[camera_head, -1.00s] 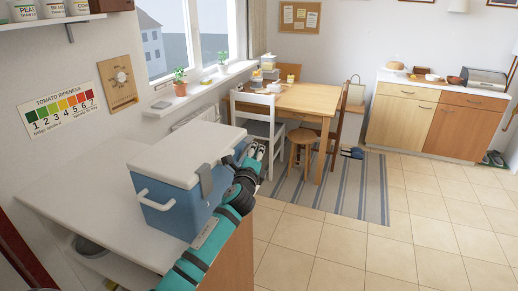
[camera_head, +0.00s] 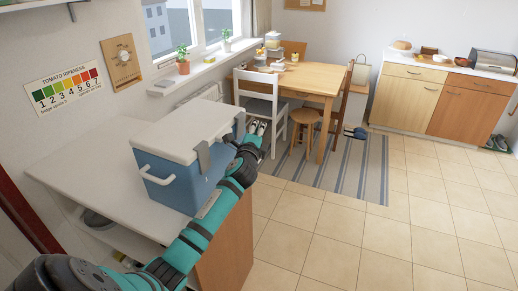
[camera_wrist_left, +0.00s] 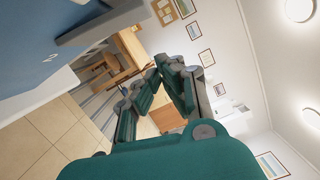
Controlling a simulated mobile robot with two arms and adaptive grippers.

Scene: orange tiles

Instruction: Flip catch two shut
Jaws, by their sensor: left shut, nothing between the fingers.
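A blue cooler box (camera_head: 172,190) with a white lid (camera_head: 185,130) stands on the white counter. The lid lies down on the box. One grey catch (camera_head: 203,157) is on the long side facing the room, across the lid edge. A second grey catch (camera_head: 240,126) shows farther along, partly behind my arm. I cannot tell whether either is fastened. My left gripper (camera_head: 258,127) is shut and empty, just beyond the box's far end. In the left wrist view, the gripper (camera_wrist_left: 157,72) points past the blue wall (camera_wrist_left: 35,50) and a grey catch part (camera_wrist_left: 97,22). My right gripper is out of view.
The white counter (camera_head: 85,170) has bare room left of the box. My left arm runs along the counter's room-side edge. A white chair (camera_head: 262,108), stool (camera_head: 305,122) and wooden table (camera_head: 300,80) stand beyond. The tiled floor (camera_head: 330,225) at right is clear.

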